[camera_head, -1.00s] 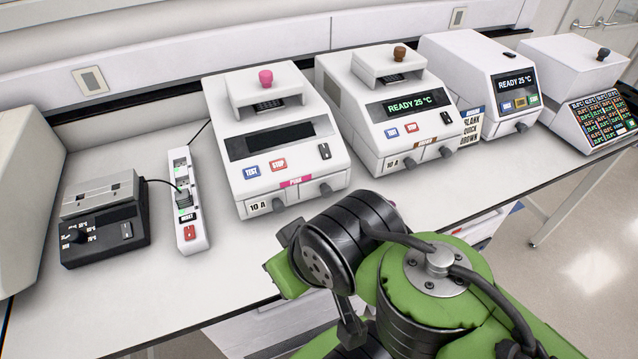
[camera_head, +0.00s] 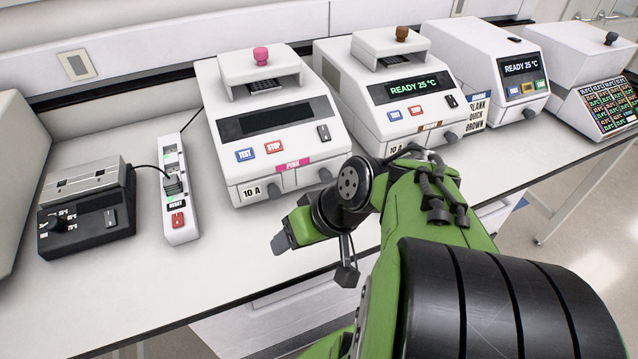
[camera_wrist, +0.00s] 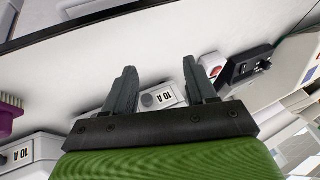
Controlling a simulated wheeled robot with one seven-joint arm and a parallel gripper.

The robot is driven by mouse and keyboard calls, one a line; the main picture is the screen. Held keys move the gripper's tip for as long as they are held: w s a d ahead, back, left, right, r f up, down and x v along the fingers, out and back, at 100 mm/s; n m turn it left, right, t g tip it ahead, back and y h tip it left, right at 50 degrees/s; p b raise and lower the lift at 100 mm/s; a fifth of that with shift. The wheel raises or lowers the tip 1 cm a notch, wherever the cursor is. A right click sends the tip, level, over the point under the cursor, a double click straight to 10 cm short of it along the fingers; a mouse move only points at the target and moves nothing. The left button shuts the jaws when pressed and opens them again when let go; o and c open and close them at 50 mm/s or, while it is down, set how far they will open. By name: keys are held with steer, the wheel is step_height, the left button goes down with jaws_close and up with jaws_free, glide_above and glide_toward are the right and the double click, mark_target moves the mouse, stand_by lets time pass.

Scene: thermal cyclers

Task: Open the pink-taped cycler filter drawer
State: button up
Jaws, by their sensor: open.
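The pink-taped cycler (camera_head: 250,125) is a white unit with a pink knob on top, a dark blank display and pink tape (camera_head: 293,165) on its front. Below the tape its low front has two drawer faces with grey knobs. The left knob (camera_head: 274,192) is beside a "10 A" label, and the right knob (camera_head: 325,176) is near the front right corner. My gripper (camera_head: 283,243) is in front of and below this front, apart from it. In the wrist view my gripper (camera_wrist: 158,66) is open and empty, with a "10 A" front (camera_wrist: 166,95) visible beyond its fingers.
A brown-knobbed cycler (camera_head: 395,75) stands close to the right, with two more units beyond. A power strip (camera_head: 180,205) with a cable and a black device (camera_head: 85,225) stand to the left. Bare bench (camera_head: 235,255) lies in front.

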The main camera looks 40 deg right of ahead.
steer(key=d+f+m+t+b, duration=0.1)
steer(key=d, duration=0.1)
steer(key=d+f+t+b, duration=0.1)
steer(key=d, duration=0.1)
steer(key=w+d+f+m+t+b, duration=0.1)
steer(key=d, duration=0.1)
steer(key=shift+d+f+m+y, duration=0.3)
steer(key=shift+d+f+y, duration=0.05)
steer(key=shift+f+y, duration=0.05)
steer(key=d+t, duration=0.1)
steer(key=d+m+b, duration=0.1)
steer(key=d+t, duration=0.1)
steer(key=d, duration=0.1)
steer(key=shift+s+f+m+t+h+b, duration=0.15)
steer(key=shift+s+m+t+h+b, duration=0.15)
steer(key=shift+s+h, duration=0.1)
steer(key=s+d+r+m+t+h+b, duration=0.1)
steer(key=s+d+m+t+h+b, duration=0.2)
steer(key=d, duration=0.4)
steer(key=b, duration=0.2)
glide_toward(329, 179)
steer(key=shift+t, duration=0.4)
steer(key=x, duration=0.9)
steer(key=shift+s+f, duration=0.1)
steer(key=shift+f, duration=0.2)
jaws_close()
